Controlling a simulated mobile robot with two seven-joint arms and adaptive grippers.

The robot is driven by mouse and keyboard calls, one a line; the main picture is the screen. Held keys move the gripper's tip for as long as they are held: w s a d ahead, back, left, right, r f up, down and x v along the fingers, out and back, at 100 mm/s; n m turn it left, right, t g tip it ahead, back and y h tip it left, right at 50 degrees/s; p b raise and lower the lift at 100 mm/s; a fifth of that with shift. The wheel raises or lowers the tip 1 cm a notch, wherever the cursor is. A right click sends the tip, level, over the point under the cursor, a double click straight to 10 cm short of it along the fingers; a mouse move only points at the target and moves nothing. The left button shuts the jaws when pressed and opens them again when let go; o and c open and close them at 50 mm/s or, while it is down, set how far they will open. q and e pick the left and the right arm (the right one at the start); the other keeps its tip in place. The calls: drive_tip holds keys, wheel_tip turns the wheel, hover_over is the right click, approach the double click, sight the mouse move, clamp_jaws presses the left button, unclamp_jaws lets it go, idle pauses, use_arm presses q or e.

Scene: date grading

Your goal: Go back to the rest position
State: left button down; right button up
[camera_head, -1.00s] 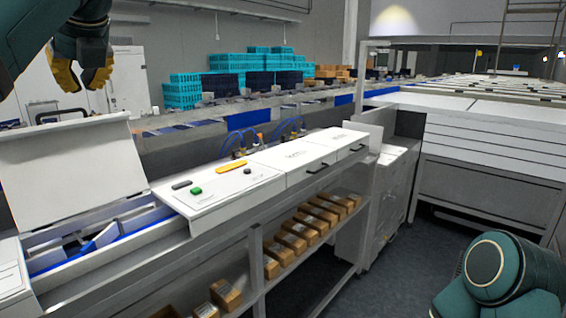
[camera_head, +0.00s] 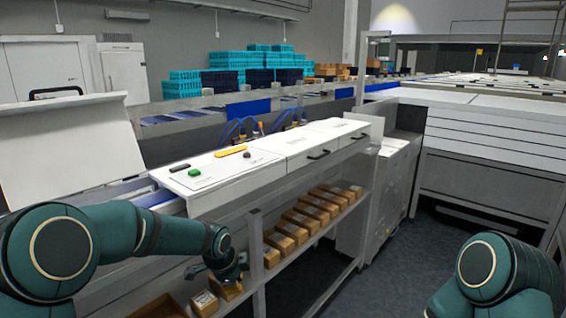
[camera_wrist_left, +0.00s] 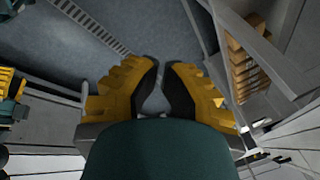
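My left arm comes in from the left in the head view, with its forearm low across the front of the white machine (camera_head: 225,172). My left gripper (camera_wrist_left: 161,68) shows best in the left wrist view. Its two yellow fingers with dark pads stand slightly apart, with nothing between them. In the head view only a small part of this gripper shows, low by the shelf. My right arm is folded at the bottom right of the head view, its gripper out of that picture. Yellow and teal parts at the left edge of the wrist view look like my right gripper (camera_wrist_left: 9,82), cut off.
Cardboard boxes (camera_head: 308,213) line the shelf under the machine, close to my left gripper. A raised white lid (camera_head: 65,150) stands at the left. Teal crates (camera_head: 185,90) are stacked at the back. The dark floor (camera_head: 320,285) at the middle right is clear.

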use_arm(q)
drive_tip(key=s+d+f+n+g+h+b, duration=0.1)
drive_tip(key=s+f+n, duration=0.35)
drive_tip(key=f, duration=0.35)
drive_tip(key=s+d+f+n+h+b, duration=0.1)
drive_tip(key=s+d+f+n, duration=0.15)
drive_tip(key=s+f, duration=0.45)
drive_tip(key=s+f+n+b, duration=0.1)
drive_tip(key=s+f+n, duration=0.4)
drive_tip(key=s, duration=0.3)
drive_tip(key=s+a+f+n+b, duration=0.1)
drive_tip(key=s+f+n, duration=0.5)
drive_tip(key=s, duration=0.1)
drive_tip(key=shift+s+a+f+n+g, duration=0.2)
drive_tip(key=shift+s+f+n+g, duration=0.1)
drive_tip(key=shift+s, duration=0.1)
